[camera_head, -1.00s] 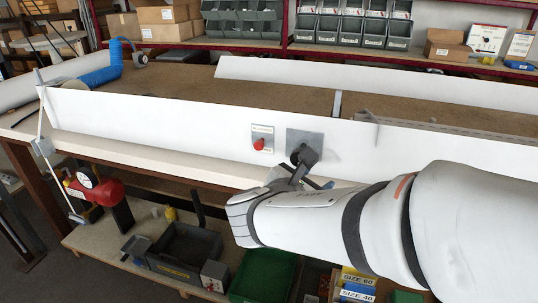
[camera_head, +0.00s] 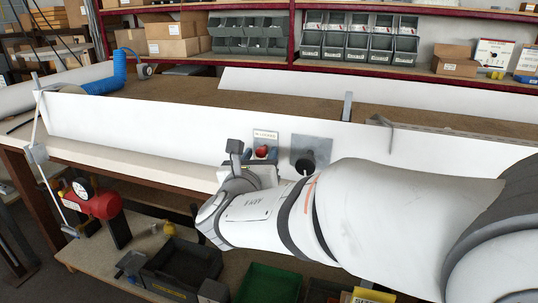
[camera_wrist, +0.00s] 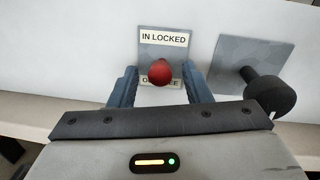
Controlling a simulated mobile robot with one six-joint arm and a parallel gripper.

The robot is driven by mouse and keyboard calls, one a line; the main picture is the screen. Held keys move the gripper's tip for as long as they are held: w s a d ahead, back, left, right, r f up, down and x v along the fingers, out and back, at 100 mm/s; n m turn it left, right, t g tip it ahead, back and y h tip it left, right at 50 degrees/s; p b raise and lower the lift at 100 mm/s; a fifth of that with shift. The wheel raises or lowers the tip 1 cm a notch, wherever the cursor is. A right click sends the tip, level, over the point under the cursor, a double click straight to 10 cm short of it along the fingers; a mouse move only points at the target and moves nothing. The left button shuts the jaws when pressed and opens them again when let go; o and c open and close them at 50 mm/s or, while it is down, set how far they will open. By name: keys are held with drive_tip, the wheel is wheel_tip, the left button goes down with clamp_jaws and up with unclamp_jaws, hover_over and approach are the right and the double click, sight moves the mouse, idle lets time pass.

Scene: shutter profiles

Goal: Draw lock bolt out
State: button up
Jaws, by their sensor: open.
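The lock bolt shows as a red round knob (camera_wrist: 161,72) in front of a small plate (camera_wrist: 165,45) marked "IN LOCKED" on the white panel; lower lettering is partly hidden by the knob. The red knob also shows in the head view (camera_head: 262,151). My gripper (camera_wrist: 160,88) is open, with one finger on each side of the knob in the wrist view. I cannot tell whether the fingers touch it. In the head view, my gripper (camera_head: 250,160) is at the panel, partly hiding the plate.
A black knob (camera_wrist: 270,95) on a grey square plate (camera_wrist: 250,62) sticks out just right of my gripper. The long white panel (camera_head: 140,122) runs along the bench. A red tank with a gauge (camera_head: 95,203) and bins (camera_head: 265,285) are below at the left and front.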

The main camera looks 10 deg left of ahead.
drive_tip(key=shift+w, duration=0.1)
clamp_jaws()
idle(0.4)
